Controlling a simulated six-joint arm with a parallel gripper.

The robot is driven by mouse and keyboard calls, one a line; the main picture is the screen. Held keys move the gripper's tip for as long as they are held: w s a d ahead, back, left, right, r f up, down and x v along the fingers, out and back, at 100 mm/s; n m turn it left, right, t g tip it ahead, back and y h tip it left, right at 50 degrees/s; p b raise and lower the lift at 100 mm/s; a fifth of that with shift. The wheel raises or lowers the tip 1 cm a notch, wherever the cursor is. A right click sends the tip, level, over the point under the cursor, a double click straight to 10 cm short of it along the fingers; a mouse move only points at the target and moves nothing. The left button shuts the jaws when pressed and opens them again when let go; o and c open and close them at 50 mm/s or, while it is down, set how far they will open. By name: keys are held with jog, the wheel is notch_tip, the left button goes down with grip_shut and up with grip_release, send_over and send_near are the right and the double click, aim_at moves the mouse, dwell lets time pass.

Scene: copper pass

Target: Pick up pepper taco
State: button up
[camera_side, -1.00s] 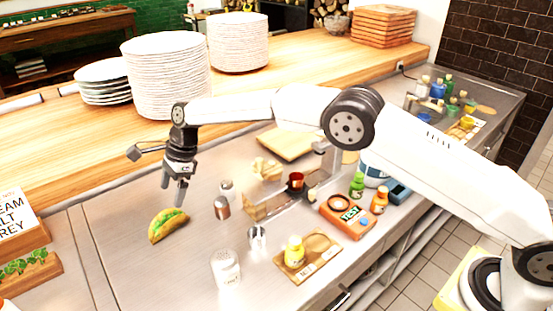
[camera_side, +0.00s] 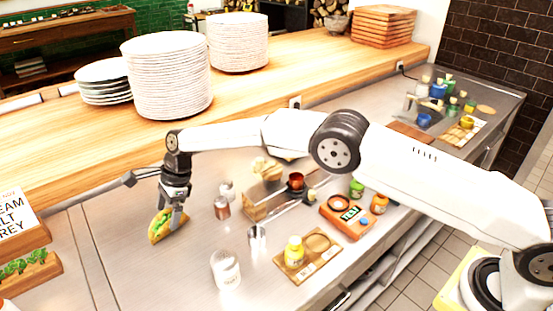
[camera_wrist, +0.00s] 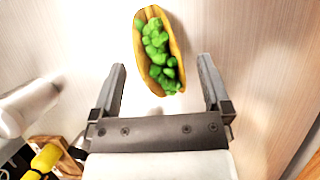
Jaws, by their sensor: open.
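The pepper taco (camera_side: 160,228) is a yellow folded shell with green pepper filling, lying on the steel counter. In the side view my gripper (camera_side: 173,222) is low over the counter, with its fingers at the taco's right part. In the wrist view the taco (camera_wrist: 160,52) is beyond the fingertips, centred between their lines. The fingers of my gripper (camera_wrist: 162,72) are open there, with nothing held. The side view does not show clearly whether a finger touches the taco.
Two shakers (camera_side: 222,208) stand just right of the gripper. A metal cup (camera_side: 257,238), a white jar (camera_side: 226,270) and a wooden board (camera_side: 300,272) with a yellow bottle are nearer the front. Stacked plates (camera_side: 165,80) stand on the wooden ledge behind.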

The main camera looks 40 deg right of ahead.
jog(key=shift+x, duration=1)
grip_shut()
